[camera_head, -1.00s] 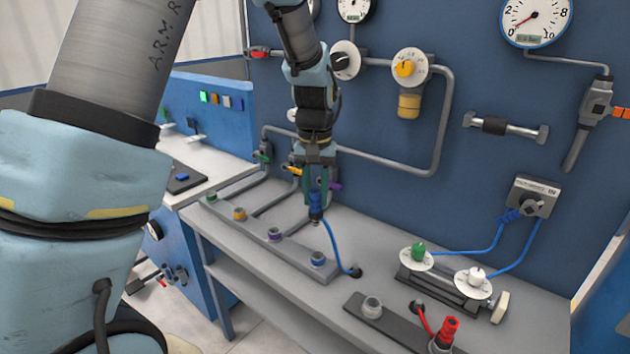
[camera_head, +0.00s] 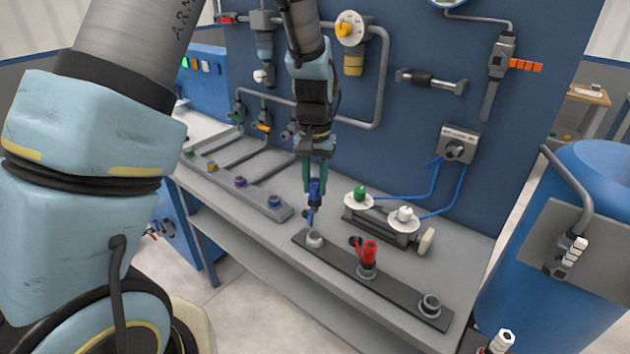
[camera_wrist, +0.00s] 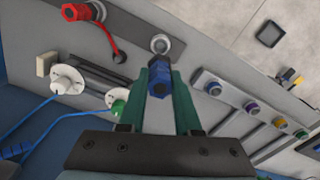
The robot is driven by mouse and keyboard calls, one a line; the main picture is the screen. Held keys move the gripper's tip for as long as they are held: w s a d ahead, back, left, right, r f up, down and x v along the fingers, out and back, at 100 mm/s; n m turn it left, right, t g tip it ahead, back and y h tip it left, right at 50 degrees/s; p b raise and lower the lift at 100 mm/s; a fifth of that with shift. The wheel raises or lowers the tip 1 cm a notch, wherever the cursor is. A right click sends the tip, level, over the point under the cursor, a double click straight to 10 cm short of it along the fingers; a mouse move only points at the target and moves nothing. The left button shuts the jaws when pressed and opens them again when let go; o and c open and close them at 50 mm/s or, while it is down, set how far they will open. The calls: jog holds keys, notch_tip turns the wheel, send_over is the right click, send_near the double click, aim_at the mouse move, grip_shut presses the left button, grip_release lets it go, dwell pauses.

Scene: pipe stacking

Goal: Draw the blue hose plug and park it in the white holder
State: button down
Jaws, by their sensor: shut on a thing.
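My gripper (camera_head: 315,178) is shut on the blue hose plug (camera_head: 315,192), which hangs upright below the fingers. A short stretch of blue hose (camera_head: 309,217) shows under the plug. A pale, whitish ring holder (camera_head: 315,241) sits at the left end of a dark strip, just below the plug; the plug looks apart from it. In the wrist view, the blue plug (camera_wrist: 160,74) is between the green fingers, with the pale ring holder (camera_wrist: 160,43) just beyond it. The plug's lower end is hidden there.
A red plug (camera_head: 369,253) stands mid-strip and another grey ring (camera_head: 430,305) is at its right end. A grey rail (camera_head: 225,176) with coloured ring sockets lies left. Green-knob (camera_head: 360,196) and white-knob (camera_head: 405,215) dials stand behind right. A blue tank (camera_head: 590,200) is far right.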

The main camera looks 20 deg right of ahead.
aim_at(315, 212)
jog(key=shift+f+b, duration=2.5)
jog(key=shift+f, duration=1.05)
jog(key=shift+f+b, duration=0.95)
jog(key=shift+f, duration=0.7)
jog(key=c, duration=0.5)
grip_release()
notch_tip(315, 212, up, 11)
jog(key=shift+b, duration=1.05)
jog(key=s+a+n, duration=0.1)
jog(key=a+n, duration=0.1)
jog(key=a, duration=0.8)
jog(key=s+a+f+n+t, duration=0.1)
jog(key=a+n, duration=0.1)
jog(key=a, duration=0.8)
jog(key=s+a+f+n, duration=0.1)
jog(key=s+a+n, duration=0.1)
jog(key=a, duration=0.8)
jog(key=shift+a+n+t, duration=0.1)
jog(key=shift+n+t, duration=0.2)
